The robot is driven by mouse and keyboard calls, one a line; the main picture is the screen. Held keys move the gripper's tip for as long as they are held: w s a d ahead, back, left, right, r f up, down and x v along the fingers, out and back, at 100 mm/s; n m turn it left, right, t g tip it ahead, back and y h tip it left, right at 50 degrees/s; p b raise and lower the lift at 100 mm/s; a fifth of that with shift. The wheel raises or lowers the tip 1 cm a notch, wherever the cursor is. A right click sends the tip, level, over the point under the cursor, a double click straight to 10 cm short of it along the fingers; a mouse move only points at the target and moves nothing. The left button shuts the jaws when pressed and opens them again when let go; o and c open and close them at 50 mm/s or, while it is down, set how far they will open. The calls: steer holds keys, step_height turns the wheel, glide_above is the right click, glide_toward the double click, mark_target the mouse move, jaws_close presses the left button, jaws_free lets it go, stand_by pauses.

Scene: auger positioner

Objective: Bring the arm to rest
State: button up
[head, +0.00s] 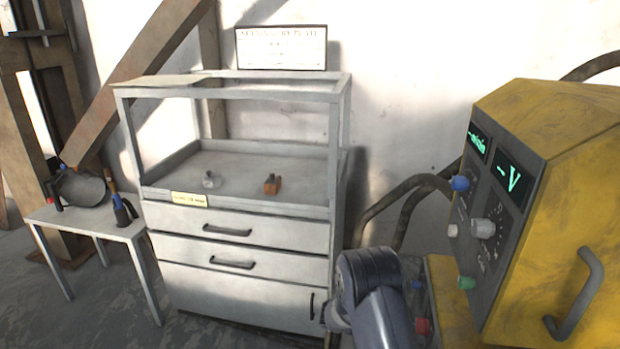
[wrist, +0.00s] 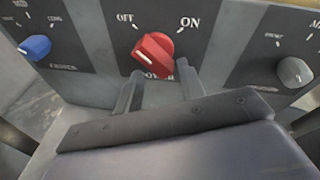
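My arm (head: 372,290) is bent low in front of the yellow machine (head: 545,120) in the head view. My gripper (wrist: 160,84) shows in the wrist view with its two fingers apart and nothing between them. A red knob (wrist: 154,52) on a dark panel (wrist: 90,35) is just beyond the fingertips, under the marks OFF and ON. The knob is turned at a slant; I cannot tell surely which mark it points to. I cannot tell whether a fingertip touches it. In the head view the fingers are hidden behind my arm.
A blue knob (wrist: 35,46) and a grey knob (wrist: 294,72) flank the red one. The machine's upper panel has knobs and lit displays (head: 513,179). A grey drawer cabinet (head: 240,270) and a small side table (head: 90,222) stand to the left. Pipes (head: 405,190) run behind.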

steer(key=shift+w+f+m+t+b, duration=0.15)
steer(key=shift+m+t+b, duration=0.25)
steer(key=shift+m+b, duration=0.5)
